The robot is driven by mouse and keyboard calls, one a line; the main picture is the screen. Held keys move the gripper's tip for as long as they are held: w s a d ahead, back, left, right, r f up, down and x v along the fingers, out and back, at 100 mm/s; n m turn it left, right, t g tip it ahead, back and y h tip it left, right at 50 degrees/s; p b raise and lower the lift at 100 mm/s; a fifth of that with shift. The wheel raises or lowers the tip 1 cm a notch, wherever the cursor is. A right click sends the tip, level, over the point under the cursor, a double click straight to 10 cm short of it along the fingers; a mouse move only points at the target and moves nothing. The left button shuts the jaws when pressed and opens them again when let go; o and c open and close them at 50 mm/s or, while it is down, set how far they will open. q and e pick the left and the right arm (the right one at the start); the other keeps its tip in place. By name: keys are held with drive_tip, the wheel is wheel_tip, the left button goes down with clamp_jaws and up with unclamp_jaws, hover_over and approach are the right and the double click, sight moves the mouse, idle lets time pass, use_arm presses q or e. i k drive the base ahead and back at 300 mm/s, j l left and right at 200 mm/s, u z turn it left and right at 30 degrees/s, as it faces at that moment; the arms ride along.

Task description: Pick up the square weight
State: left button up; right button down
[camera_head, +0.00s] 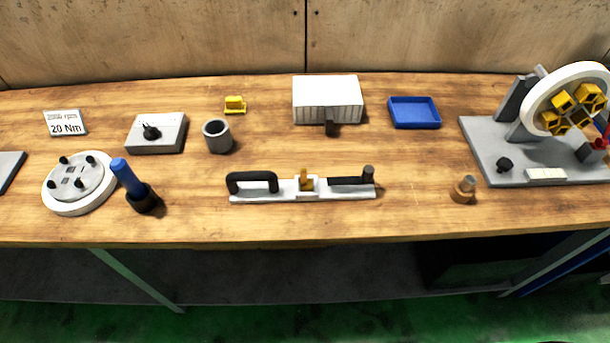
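No item is clearly marked as the square weight. A small yellow block (235,105) with a raised top stands at the back of the wooden bench, left of the middle, and may be it. A round white disc (50,197) at the left has a grey face with black knobs and small squarish pieces, too small to make out well. Neither of my grippers shows in the head view, so nothing is seen held.
Near the block are a grey cup (218,136), a grey plate with a black knob (170,135) and a white ribbed box (326,98). A blue-handled tool (128,178), a long black-handled tool (290,188), a blue tray (414,113) and a wheel stand (490,140) also occupy the bench.

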sight(306, 184)
drive_tip(key=z, duration=1.65)
drive_tip(key=k+j, duration=0.25)
drive_tip(key=k, duration=0.2)
drive_tip(key=k+j, duration=0.25)
drive_tip(key=k, duration=0.25)
